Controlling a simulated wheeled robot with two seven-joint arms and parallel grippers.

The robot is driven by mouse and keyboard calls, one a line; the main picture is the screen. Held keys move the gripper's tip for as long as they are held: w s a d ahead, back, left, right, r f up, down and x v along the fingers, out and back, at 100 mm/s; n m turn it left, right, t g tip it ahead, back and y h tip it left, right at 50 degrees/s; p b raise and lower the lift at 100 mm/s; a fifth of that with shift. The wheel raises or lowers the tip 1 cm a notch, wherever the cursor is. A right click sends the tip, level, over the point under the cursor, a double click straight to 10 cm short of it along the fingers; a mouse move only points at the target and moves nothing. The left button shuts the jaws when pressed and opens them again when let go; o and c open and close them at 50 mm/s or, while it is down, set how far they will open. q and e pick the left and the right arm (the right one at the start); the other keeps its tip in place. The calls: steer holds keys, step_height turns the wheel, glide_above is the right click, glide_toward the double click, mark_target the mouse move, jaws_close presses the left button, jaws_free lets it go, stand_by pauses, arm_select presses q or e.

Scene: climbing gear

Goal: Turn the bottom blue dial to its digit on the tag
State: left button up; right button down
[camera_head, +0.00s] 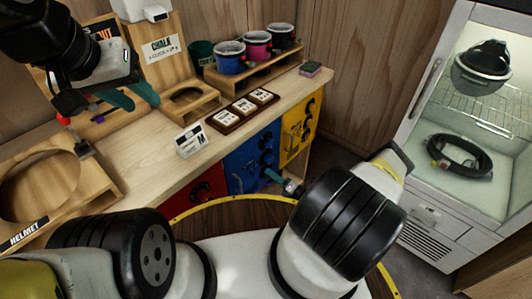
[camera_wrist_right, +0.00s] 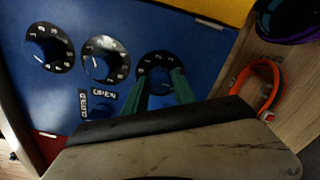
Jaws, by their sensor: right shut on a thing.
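The blue panel (camera_head: 243,166) is the middle cabinet front and carries three black dials in a column. In the right wrist view the dials lie in a row on the blue panel (camera_wrist_right: 110,20): one dial (camera_wrist_right: 48,47), a middle dial (camera_wrist_right: 105,60), and the bottom blue dial (camera_wrist_right: 157,68). My right gripper (camera_wrist_right: 162,88) is shut on the bottom dial's knob, its teal fingers hiding part of the digits. It also shows in the head view (camera_head: 273,176). A white tag (camera_head: 191,141) stands on the counter; its print is too small to read. My left gripper (camera_head: 145,103) is open and empty above the counter.
A red panel (camera_head: 205,188) and a yellow panel (camera_head: 300,127) flank the blue one. A brown tray (camera_head: 217,123) holds three white cards. Coloured cups stand on a rack behind. An orange ring-shaped item (camera_wrist_right: 265,82) lies beside the blue panel. An open white cabinet (camera_head: 431,100) stands at right.

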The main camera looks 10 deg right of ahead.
steer(key=m, duration=1.4)
steer(key=shift+m, duration=0.3)
stand_by(0.4)
steer(key=c, duration=1)
jaws_free()
steer(key=shift+c, duration=0.2)
steer(key=v, duration=0.7)
steer(key=shift+s+d, duration=0.3)
